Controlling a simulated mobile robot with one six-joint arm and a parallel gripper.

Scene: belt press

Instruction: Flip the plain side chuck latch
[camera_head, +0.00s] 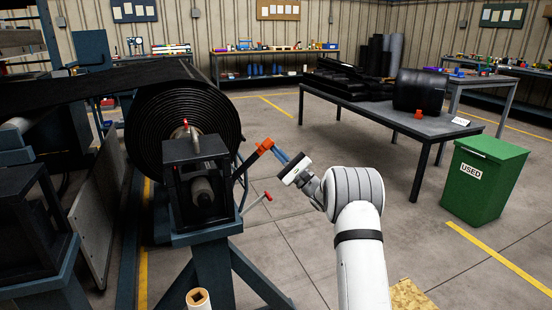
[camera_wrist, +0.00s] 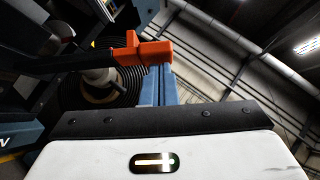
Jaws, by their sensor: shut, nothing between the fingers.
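An orange grip (camera_head: 264,146) sits on the end of a dark lever at the right side of the chuck stand (camera_head: 205,212). In the wrist view the orange grip (camera_wrist: 142,50) is large and close, just beyond my fingers. My gripper (camera_head: 279,155) is shut, its blue fingers together with nothing between them. The fingertips are right beside the orange grip, on its right; I cannot tell whether they touch it. The wrist view also shows the shut fingers (camera_wrist: 156,88), their tips partly hidden behind the orange grip.
A large black belt roll (camera_head: 150,125) sits behind the stand. A red-knobbed lever (camera_head: 268,196) sticks out below my gripper, and another red knob (camera_head: 185,122) tops the stand. A table (camera_head: 440,126) and green bin (camera_head: 484,180) stand right. Open floor lies between.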

